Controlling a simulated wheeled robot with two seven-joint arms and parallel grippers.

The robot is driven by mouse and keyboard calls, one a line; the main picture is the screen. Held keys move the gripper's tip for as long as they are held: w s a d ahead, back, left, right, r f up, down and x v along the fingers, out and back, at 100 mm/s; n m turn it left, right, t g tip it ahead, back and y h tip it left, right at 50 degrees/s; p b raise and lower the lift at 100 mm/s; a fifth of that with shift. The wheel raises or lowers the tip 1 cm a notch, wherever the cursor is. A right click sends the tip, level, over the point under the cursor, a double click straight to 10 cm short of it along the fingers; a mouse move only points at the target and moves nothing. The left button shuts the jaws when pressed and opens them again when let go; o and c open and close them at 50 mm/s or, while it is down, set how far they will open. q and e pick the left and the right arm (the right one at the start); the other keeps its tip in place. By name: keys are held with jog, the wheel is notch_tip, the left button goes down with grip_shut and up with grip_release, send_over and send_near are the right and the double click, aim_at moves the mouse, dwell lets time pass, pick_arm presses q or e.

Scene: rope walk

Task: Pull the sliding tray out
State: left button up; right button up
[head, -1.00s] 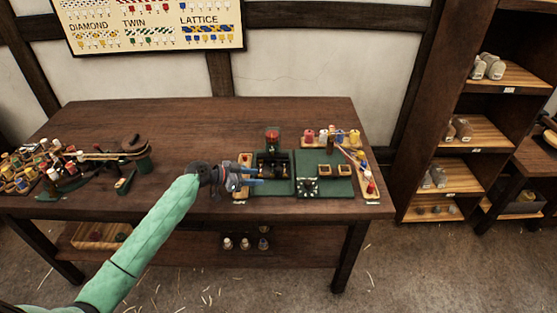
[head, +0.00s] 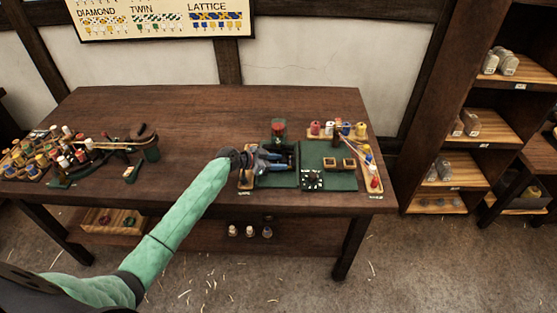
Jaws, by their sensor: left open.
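A dark green board (head: 315,154) with fittings lies near the right front of the wooden table. I cannot tell for sure which fitting is the sliding tray; the black frame on the board's left half is mostly hidden behind my gripper. My left gripper (head: 287,159), with blue fingertips, is open over that left half, its fingers pointing right. I cannot tell whether it touches anything. My right gripper is not in view.
A red-topped post (head: 279,128) stands behind the gripper. Spools sit on a wooden strip (head: 338,132) at the board's back right. Several more spools crowd the table's left end. A shelf unit (head: 447,150) stands right. The table's middle is clear.

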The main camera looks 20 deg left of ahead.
pick_arm(q)
jog(key=shift+w+d+f, duration=0.15)
jog(key=shift+w+d, duration=0.05)
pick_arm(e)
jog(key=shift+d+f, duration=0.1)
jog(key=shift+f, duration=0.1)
pick_arm(q)
jog(key=shift+c, duration=0.4)
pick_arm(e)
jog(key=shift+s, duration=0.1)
